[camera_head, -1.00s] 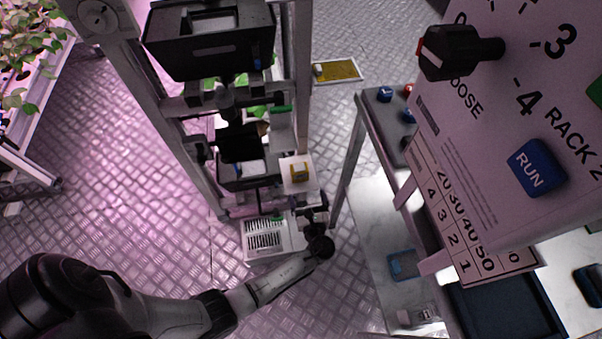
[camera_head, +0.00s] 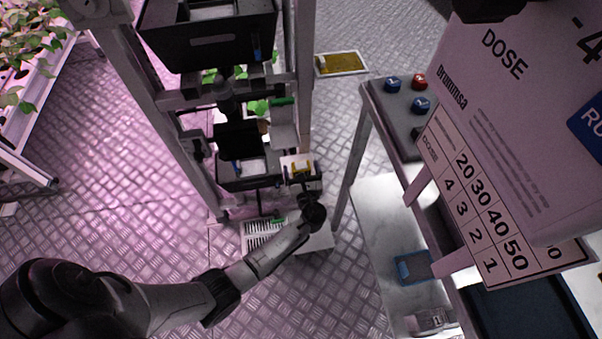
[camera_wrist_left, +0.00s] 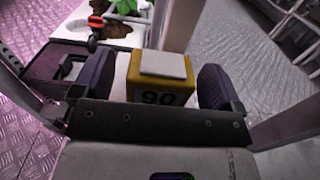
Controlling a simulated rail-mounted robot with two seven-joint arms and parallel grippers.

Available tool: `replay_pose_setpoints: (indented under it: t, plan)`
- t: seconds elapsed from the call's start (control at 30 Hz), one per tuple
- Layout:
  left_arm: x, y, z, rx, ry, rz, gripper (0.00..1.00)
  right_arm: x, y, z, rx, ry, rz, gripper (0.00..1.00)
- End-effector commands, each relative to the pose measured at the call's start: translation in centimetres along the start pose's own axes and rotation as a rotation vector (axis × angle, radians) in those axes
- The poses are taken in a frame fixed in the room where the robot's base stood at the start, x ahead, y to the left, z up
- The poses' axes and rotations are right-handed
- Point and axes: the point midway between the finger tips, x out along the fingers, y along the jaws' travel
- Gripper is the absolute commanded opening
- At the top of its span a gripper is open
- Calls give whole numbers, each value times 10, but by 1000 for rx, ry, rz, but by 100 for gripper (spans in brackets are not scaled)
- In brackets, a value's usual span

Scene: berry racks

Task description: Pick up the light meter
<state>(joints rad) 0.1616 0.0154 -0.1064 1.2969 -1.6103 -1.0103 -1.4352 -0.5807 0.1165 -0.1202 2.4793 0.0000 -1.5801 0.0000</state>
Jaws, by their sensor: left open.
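The light meter appears to be the small yellow box with a pale top and the digits 90 on its near face. In the left wrist view this yellow box (camera_wrist_left: 161,76) sits between the two dark fingers of my left gripper (camera_wrist_left: 158,84). The fingers are apart, with a gap visible on each side of it. In the head view the yellow box (camera_head: 299,168) is on a white plate on the rack, partly covered by my left gripper (camera_head: 301,176). My right gripper is in neither view.
A black crate (camera_head: 245,183) stands just left of the yellow box, and another black crate (camera_head: 205,52) is higher on the rack. A bench with buttons (camera_head: 393,112) stands right of the rack.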

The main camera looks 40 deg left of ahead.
Motion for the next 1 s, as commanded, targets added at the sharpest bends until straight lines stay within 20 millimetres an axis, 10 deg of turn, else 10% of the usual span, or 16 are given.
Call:
replay_pose_setpoints:
  t: [0.3, 1.0]
  plan:
    - [8, 0, 1, 1, 0, 0, 91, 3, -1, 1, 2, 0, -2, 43]
    - [8, 0, 1, 0, -1, 0, 30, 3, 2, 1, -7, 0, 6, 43]
